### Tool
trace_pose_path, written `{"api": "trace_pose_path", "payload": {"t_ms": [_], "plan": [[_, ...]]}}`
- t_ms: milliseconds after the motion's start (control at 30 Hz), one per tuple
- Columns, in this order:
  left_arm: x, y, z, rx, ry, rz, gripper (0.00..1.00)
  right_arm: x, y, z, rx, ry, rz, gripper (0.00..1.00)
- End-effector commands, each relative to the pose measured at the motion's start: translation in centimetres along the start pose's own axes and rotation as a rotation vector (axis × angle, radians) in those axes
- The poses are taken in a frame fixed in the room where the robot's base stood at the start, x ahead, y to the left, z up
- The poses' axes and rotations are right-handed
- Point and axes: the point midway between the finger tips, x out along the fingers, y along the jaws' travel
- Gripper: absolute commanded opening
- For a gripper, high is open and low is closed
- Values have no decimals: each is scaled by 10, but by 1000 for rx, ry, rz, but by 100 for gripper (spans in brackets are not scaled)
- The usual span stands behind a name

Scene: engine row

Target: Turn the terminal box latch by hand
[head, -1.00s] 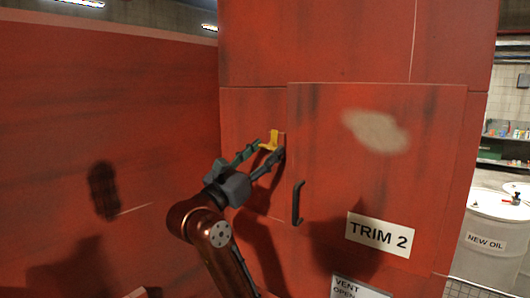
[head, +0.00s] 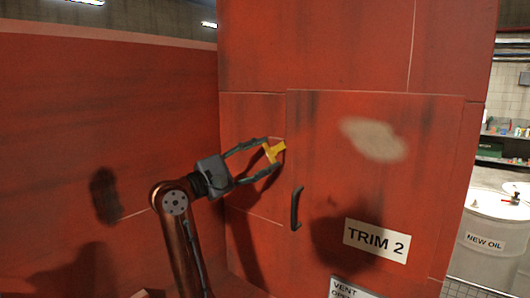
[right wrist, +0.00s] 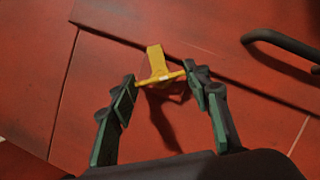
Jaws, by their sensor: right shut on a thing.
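The yellow latch (head: 274,152) sits at the left edge of the red box door (head: 340,190), tilted in the head view. My right gripper (head: 272,154) reaches it from the left and is shut on it, one finger above and one below. In the right wrist view, the latch (right wrist: 156,62) shows between the fingertips (right wrist: 161,78), with a thin crossbar spanning from one tip to the other. My left gripper is not in view.
A dark door handle (head: 296,208) stands just below and right of the latch. A "TRIM 2" label (head: 376,240) is on the door. A red wall (head: 90,130) rises on the left. A white "NEW OIL" drum (head: 495,225) stands at the right.

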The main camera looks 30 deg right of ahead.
Motion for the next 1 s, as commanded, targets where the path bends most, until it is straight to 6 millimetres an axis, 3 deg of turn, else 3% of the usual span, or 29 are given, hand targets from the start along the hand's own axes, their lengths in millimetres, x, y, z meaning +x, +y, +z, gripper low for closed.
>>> {"api": "trace_pose_path", "payload": {"t_ms": [500, 1000], "plan": [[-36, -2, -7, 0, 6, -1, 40, -3, 3, 0, 405, 5, -173, 20], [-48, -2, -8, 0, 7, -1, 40, -3, 1, -1, 561, 4, -240, 20]]}}
